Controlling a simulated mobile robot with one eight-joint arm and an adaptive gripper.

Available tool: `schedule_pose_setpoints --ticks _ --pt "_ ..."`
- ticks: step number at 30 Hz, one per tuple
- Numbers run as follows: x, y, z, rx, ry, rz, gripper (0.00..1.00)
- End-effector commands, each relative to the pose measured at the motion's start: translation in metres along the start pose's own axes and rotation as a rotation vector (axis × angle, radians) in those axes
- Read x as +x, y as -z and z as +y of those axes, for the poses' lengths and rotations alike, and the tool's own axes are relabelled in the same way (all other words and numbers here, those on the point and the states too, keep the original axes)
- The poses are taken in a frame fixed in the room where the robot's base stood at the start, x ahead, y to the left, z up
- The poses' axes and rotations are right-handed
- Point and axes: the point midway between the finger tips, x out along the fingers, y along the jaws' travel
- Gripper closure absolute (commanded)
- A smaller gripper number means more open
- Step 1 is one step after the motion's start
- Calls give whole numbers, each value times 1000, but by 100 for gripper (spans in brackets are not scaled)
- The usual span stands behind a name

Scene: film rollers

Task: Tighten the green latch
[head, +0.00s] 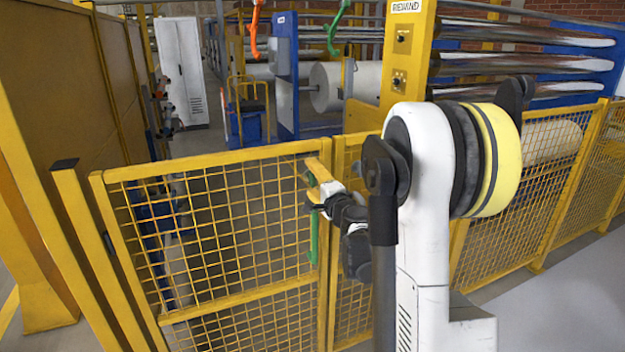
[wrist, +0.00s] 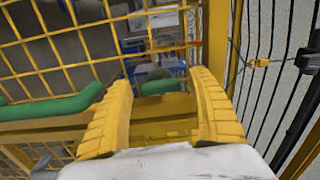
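The green latch (head: 314,238) is on the yellow mesh gate, where the gate panel meets the post. Its long green handle hangs down in the head view. In the wrist view a thick green bar (wrist: 50,108) runs in from the left, and a short green piece (wrist: 160,87) shows between the fingertips. My gripper (head: 312,172) is at the top of the latch, its yellow fingers partly overlapping it. In the wrist view my gripper (wrist: 162,80) has its fingers wide apart, with the green piece between them. I cannot tell whether either finger touches it.
The yellow mesh gate (head: 215,290) and its fence posts stand close around my gripper. More mesh fence (head: 530,225) runs to the right. Behind it are large rollers (head: 345,85) and yellow and blue machine frames. The grey floor (head: 565,300) at the right is clear.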

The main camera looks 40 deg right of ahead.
Motion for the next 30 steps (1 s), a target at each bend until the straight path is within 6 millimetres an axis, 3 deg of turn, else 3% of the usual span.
schedule_pose_setpoints --ticks 8,11,21,30 --pt "-5 0 0 -1 0 1 30" --pt "-18 1 0 -1 0 1 30" --pt "-92 0 0 0 0 1 30" --pt "-120 0 0 0 0 0 30"
